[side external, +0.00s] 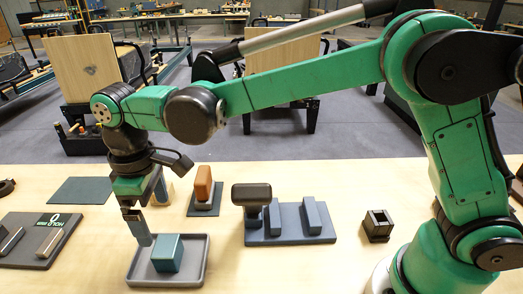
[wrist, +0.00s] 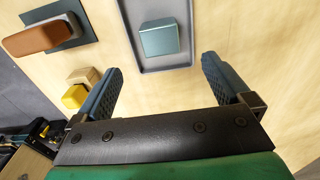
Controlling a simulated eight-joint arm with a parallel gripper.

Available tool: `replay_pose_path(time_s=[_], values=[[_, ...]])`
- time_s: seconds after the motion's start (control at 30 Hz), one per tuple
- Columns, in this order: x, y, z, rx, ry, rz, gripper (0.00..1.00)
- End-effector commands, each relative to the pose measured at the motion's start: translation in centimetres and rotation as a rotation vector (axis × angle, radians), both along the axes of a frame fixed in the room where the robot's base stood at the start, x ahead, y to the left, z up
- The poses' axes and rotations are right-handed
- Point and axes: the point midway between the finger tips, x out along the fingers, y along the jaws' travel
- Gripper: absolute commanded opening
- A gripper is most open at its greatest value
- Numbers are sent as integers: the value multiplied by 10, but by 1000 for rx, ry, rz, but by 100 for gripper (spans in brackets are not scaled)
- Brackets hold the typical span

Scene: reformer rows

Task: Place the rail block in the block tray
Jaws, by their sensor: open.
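A teal block (side external: 167,254), seemingly the rail block, sits inside the grey block tray (side external: 199,272) at the front of the table. In the wrist view the teal block (wrist: 158,38) lies within the tray (wrist: 148,66), clear of my fingers. My gripper (side external: 141,230) points down at the tray's back left, beside the block. In the wrist view my gripper (wrist: 160,70) has its two fingers wide apart with nothing between them. The side view partly hides one finger behind the other.
A yellow and wooden piece (wrist: 76,95) is near the left finger. A blue-grey rail stand (side external: 291,237) with a dark padded piece is to the right, then a small dark open box (side external: 377,226). A dark board (side external: 38,250) is left.

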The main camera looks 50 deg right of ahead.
Motion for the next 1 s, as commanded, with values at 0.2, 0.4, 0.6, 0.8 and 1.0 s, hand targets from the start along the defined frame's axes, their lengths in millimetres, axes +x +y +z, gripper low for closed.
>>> replay_pose_path(time_s=[0.2,0.4,0.6,0.8,1.0], values=[[0,0,27,0,0,0,97],[0,0,32,0,0,0,97],[0,0,32,0,0,0,97],[0,0,21,0,0,0,97],[0,0,-12,0,0,0,97]])
